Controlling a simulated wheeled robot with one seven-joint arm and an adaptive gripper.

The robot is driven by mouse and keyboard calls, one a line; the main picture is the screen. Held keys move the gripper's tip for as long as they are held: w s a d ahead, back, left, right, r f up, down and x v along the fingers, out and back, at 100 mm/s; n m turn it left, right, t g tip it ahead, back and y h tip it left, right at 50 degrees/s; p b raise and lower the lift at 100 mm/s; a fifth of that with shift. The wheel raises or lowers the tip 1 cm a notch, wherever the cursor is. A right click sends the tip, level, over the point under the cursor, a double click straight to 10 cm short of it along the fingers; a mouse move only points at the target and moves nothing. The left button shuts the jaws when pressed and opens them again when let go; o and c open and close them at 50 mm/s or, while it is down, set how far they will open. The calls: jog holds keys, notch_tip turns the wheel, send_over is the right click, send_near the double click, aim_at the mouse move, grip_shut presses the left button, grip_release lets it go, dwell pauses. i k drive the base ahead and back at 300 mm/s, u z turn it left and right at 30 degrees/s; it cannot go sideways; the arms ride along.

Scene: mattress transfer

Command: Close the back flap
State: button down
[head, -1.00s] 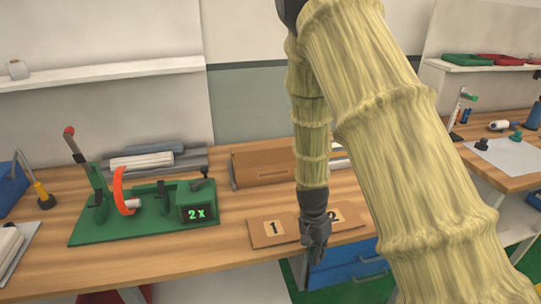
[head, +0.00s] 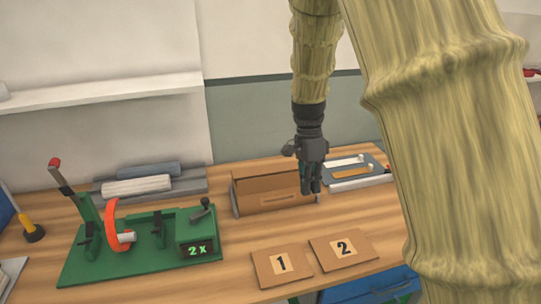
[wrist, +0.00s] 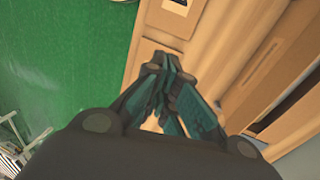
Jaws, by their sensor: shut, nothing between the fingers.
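A brown cardboard box (head: 265,203) stands on the wooden workbench, with a narrow slot in its front face. A taller cardboard panel (head: 262,182) rises along its back edge; it looks like the back flap, standing up. My gripper (head: 311,190) points down at the box's right end and hides part of it. Whether it touches the box cannot be told. The wrist view shows my gripper's fingers (wrist: 160,68) together with nothing held, and part of the box (wrist: 283,75) lies to their right.
Two cardboard plates marked 1 (head: 283,282) and 2 (head: 360,258) lie in front of the box. A green fixture (head: 140,262) with levers and a "2 x" display stands left. A grey tray (head: 352,187) lies right. Green floor (wrist: 60,60) shows beyond the bench edge.

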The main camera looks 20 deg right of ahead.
aim_at(293, 165)
jog(key=i, duration=1.05)
